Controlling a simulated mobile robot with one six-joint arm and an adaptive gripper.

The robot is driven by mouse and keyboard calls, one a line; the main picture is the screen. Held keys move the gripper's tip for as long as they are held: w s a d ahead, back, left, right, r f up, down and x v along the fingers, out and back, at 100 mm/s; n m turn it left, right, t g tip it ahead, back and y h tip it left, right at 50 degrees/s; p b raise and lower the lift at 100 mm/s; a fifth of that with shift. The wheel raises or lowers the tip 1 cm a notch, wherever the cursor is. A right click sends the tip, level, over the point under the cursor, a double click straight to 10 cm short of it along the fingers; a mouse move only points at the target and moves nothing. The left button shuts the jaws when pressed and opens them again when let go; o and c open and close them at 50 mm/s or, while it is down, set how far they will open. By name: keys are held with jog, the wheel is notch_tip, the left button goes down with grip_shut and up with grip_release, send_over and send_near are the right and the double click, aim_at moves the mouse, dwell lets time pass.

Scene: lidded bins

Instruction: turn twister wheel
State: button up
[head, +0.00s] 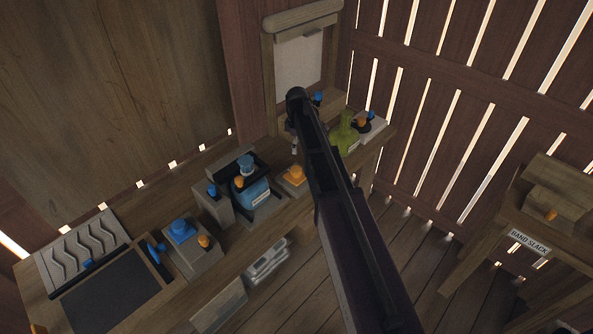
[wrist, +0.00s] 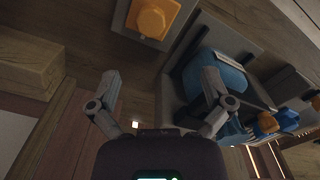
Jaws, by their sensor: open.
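No part is labelled as the twister wheel, and I cannot tell for certain which it is. An orange faceted knob (head: 294,175) sits on a small grey plate on the workbench; in the wrist view it shows at the top (wrist: 152,18), ahead of my fingers. A blue rounded device (head: 250,190) with a blue top and an orange knob stands left of it; it also shows in the wrist view (wrist: 222,78), close to the right finger. My gripper (wrist: 160,80) is open with nothing between its fingers. In the head view it is mostly hidden by my arm.
The workbench (head: 135,225) also carries a grey box with a blue button (head: 181,230) and a dark panel (head: 110,289) at left. A green object (head: 345,134) and more knobs stand at right. A separate wooden bench (head: 542,235) is at far right, with open floor between.

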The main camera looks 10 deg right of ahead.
aim_at(297, 168)
jog(key=shift+w+n, duration=0.5)
jog(key=shift+w, duration=0.45)
jog(key=shift+f, duration=0.1)
notch_tip(297, 168, down, 14)
jog(key=b, duration=1.4)
jog(key=shift+d+r, duration=0.1)
jog(key=shift+r, duration=0.1)
jog(key=c, duration=1.1)
